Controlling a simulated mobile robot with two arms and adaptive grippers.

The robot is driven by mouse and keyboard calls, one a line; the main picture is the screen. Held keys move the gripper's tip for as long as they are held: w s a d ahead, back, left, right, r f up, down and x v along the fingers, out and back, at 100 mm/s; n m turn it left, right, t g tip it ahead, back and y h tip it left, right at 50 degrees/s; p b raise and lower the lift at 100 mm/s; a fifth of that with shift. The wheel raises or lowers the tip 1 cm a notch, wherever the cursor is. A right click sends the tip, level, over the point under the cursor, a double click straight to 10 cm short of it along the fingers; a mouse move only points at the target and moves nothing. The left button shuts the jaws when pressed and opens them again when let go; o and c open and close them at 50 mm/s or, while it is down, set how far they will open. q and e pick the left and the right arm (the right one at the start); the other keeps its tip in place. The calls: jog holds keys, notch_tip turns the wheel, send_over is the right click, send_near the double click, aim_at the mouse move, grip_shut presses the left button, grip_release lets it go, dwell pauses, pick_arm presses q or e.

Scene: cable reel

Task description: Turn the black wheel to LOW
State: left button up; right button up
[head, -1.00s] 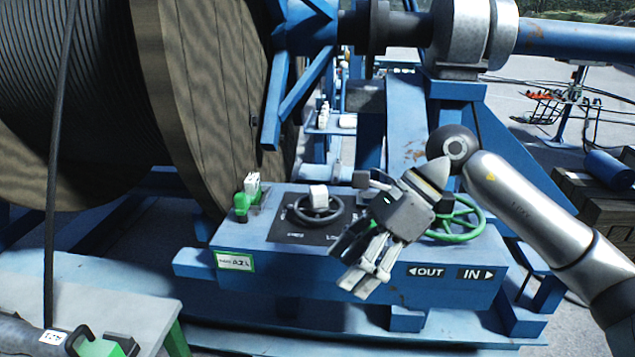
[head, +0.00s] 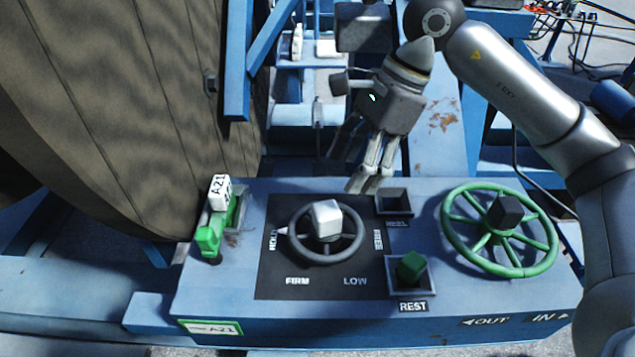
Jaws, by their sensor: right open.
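The black wheel (head: 303,252) sits on a dark dial plate (head: 270,285) in the middle of the blue console. A white block (head: 326,219) stands at its hub. A small white pointer (head: 282,231) on its left side is at the HOLD label (head: 273,240). The LOW label (head: 355,281) is at the plate's lower right, FIRM (head: 297,281) at its lower left, and a partly readable label at its right. My right gripper (head: 358,181) is open and empty, fingers pointing down, behind and slightly right of the wheel, apart from it. My left gripper is not in view.
A green handwheel (head: 448,236) with a black knob (head: 505,212) stands at the right. A green block (head: 410,267) sits in the REST slot; another slot (head: 393,202) looks empty.

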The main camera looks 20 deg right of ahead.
aim_at(331, 208)
jog(key=p+x, duration=0.1)
jog(key=x, duration=0.1)
jog(key=s+x, duration=0.1)
jog(key=x, duration=0.1)
jog(key=shift+a+p, duration=0.1)
jog(key=shift+p, duration=0.25)
jog(key=x, duration=0.1)
jog(key=p+x, duration=0.1)
jog(key=x, duration=0.3)
jog(key=shift+w+a+f+p, duration=0.1)
jog(key=shift+w+f+p, duration=0.1)
jog(key=shift+w+p, duration=0.15)
jog(key=shift+a+f, duration=0.15)
jog(key=shift+f, duration=0.35)
jog(key=shift+c, duration=1)
grip_shut()
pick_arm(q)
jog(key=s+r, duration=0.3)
